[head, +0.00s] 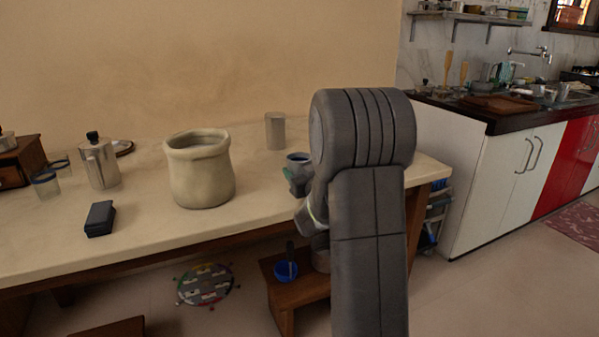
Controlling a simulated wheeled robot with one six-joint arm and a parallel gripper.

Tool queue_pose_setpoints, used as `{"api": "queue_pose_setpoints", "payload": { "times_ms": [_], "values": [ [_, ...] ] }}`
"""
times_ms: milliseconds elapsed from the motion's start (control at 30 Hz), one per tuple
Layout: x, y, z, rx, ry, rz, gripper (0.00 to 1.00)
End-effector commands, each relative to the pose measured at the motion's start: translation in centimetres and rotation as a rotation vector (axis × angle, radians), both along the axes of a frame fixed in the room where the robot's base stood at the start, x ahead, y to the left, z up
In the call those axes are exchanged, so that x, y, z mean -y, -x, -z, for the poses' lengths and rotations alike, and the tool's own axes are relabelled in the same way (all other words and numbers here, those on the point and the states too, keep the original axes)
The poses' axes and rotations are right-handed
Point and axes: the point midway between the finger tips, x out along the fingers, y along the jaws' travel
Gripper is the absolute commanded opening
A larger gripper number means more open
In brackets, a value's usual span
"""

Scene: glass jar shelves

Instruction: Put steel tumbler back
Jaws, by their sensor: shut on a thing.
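A plain grey steel tumbler (275,130) stands upright on the cream table, toward the back, left of my arm. My gripper (297,182) is over the right part of the table, partly hidden behind my own arm. The cup looks upright. Its lower part is hidden, so I cannot tell whether it touches the table.
On the table (130,235), a wide cream pot (201,172) stands left of my gripper. A wooden stool (285,292) with a blue bowl (286,271) stands below.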

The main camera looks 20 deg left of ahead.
Motion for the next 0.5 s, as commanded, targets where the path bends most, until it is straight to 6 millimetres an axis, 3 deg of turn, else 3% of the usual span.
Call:
{"api": "queue_pose_setpoints", "payload": {
  "times_ms": [500],
  "values": [
    [-0.01, 0.0, 0.67, 0.001, -0.001, 0.0, 0.01]
  ]
}}
